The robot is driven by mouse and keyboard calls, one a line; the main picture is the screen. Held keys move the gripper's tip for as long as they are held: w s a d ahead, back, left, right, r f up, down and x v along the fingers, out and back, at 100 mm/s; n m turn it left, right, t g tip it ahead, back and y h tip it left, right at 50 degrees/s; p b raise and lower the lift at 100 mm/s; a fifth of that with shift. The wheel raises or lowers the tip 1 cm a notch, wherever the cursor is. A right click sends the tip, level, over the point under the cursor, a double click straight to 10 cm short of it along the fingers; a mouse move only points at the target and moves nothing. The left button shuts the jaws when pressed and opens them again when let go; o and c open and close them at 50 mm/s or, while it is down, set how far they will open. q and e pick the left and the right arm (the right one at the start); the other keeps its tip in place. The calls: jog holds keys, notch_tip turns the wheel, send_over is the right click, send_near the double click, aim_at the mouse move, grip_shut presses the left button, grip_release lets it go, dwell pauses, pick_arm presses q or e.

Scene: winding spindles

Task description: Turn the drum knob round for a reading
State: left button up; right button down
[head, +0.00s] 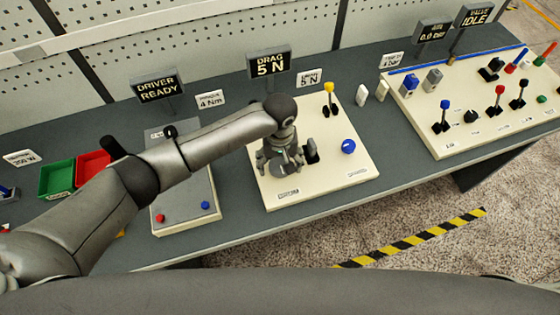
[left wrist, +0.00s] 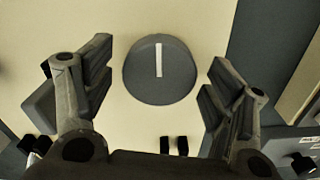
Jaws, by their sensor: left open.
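The grey round knob (left wrist: 160,85) with a white pointer line sits on the cream middle panel (head: 335,180). In the left wrist view its line runs nearly straight up the picture. My left gripper (head: 281,165) is open and points down over this panel. In the left wrist view its fingers stand on either side of the knob with a gap on both sides, not touching it. In the head view the gripper mostly hides the knob. A display (head: 270,64) behind the panel reads "DRAG 5 N". My right gripper is not in view.
A black lever (head: 311,151) stands close to the right of my left gripper. A blue knob (head: 348,146) and a yellow-topped lever (head: 329,92) share the panel. A grey panel (head: 187,208) lies to the left, partly under my arm. A larger cream panel (head: 470,138) with several levers stands right.

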pick_arm(q)
jog(key=shift+c, duration=0.2)
jog(key=c, duration=1)
jog(key=shift+o, duration=0.2)
